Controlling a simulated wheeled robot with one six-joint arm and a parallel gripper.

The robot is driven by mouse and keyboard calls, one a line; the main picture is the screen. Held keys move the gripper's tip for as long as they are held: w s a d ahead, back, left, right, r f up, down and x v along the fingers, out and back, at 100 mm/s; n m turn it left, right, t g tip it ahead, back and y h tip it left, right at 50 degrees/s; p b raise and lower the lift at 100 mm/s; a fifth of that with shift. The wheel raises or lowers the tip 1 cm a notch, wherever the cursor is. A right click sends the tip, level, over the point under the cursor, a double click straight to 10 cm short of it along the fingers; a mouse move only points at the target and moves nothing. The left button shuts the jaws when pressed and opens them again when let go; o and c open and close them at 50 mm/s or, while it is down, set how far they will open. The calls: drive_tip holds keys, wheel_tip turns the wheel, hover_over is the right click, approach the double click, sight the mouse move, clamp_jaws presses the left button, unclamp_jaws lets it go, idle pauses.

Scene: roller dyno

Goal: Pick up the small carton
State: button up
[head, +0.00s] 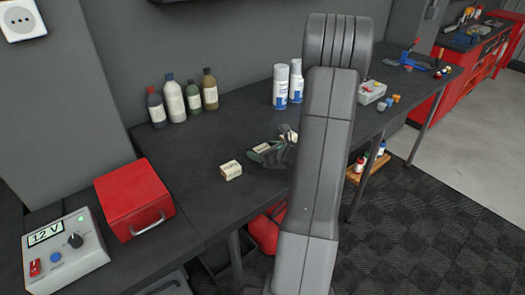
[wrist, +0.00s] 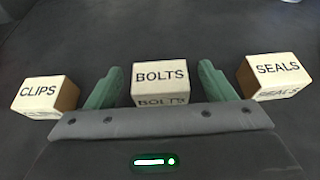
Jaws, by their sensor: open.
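Three small cream cartons with brown sides show in the wrist view: one marked CLIPS (wrist: 45,95) at left, one marked BOLTS (wrist: 160,76) in the middle, one marked SEALS (wrist: 277,74) at right. My gripper (wrist: 160,68) is open. Its two green fingers stand one on each side of the BOLTS carton, with a small gap showing on each side. CLIPS and SEALS lie outside the fingers. In the head view one carton (head: 231,170) sits left of my gripper (head: 262,153); its label is too small to read. My gripper and arm hide much of the others.
On the dark workbench (head: 215,205) stand several bottles (head: 173,98) and two white spray cans (head: 281,87) behind. A red box (head: 134,197) and a 12 V power supply (head: 62,250) are at left. A bin of small parts (head: 371,91) is at right.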

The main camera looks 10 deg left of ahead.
drive_tip(key=shift+w, duration=0.1)
drive_tip(key=c, duration=1.1)
